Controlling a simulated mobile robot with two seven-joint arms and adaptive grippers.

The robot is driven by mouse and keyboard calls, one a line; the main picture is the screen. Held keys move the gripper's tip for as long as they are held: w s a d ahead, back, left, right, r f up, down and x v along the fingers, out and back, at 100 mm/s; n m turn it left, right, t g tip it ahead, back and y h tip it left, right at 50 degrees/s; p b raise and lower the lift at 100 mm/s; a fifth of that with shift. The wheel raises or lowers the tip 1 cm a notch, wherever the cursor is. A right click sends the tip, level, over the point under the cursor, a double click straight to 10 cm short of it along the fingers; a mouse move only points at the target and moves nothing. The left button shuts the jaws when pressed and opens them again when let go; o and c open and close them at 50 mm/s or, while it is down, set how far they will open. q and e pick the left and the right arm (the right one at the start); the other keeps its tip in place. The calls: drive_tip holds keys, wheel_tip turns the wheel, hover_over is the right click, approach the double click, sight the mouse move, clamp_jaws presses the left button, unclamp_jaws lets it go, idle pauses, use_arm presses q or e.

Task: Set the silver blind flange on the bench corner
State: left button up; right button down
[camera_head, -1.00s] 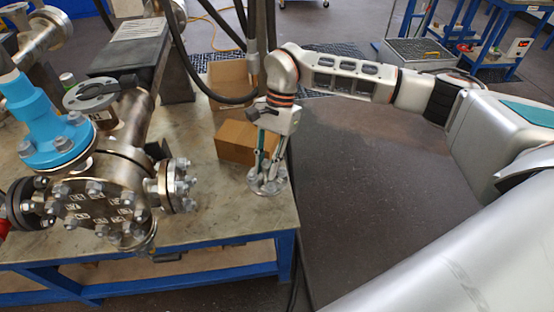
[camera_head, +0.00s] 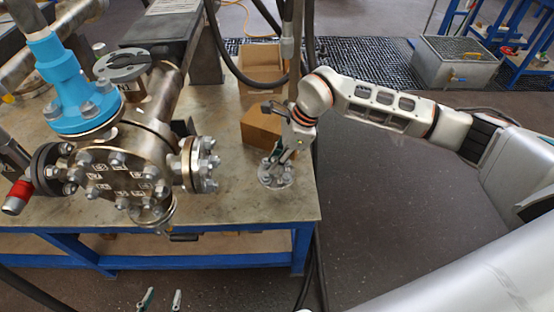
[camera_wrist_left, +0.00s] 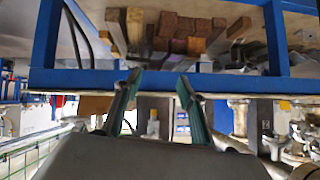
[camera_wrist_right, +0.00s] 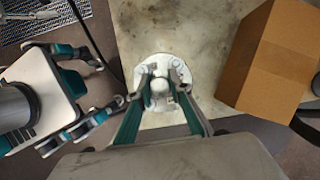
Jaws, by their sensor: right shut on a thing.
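The silver blind flange (camera_head: 277,180) is a small round disc with bolts around its rim. It lies flat at the bench top's (camera_head: 240,205) near right corner, on the surface or very close above it. My right gripper (camera_head: 279,156) comes down over it, its fingers closed on the raised middle part. The right wrist view shows the flange (camera_wrist_right: 145,72) below the fingers (camera_wrist_right: 161,84), with the bench edges close by. My left gripper (camera_head: 161,299) is low in front of the bench, below its top. Its fingers are apart and empty in the left wrist view (camera_wrist_left: 160,88).
Cardboard boxes (camera_head: 262,127) stand just behind the flange. A flanged vessel (camera_head: 122,172) with a blue neck (camera_head: 66,85) fills the bench's left half. Black hoses hang behind my right gripper. Bare bench lies between vessel and flange. Wood blocks (camera_wrist_left: 180,28) lie on the lower shelf.

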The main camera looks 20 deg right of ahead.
sight(275, 176)
drive_tip(key=shift+f+b, duration=0.55)
drive_tip(key=shift+f, duration=0.3)
wheel_tip(275, 176, down, 2)
drive_tip(key=shift+f+b, duration=0.2)
drive_tip(key=shift+b, duration=0.45)
drive_tip(key=shift+f+b, duration=0.65)
drive_tip(key=shift+f, duration=1)
use_arm(q)
wheel_tip(275, 176, down, 2)
drive_tip(key=shift+f, duration=0.2)
use_arm(e)
drive_tip(key=shift+w+f, duration=0.1)
use_arm(q)
drive_tip(key=shift+s+f, duration=0.15)
drive_tip(key=shift+s, duration=0.05)
use_arm(e)
drive_tip(key=shift+f, duration=0.3)
drive_tip(key=shift+f, duration=0.15)
drive_tip(key=c, duration=1.8)
unclamp_jaws()
use_arm(q)
drive_tip(key=shift+s+f, duration=0.15)
drive_tip(key=shift+s, duration=0.1)
use_arm(e)
drive_tip(key=shift+o, duration=0.2)
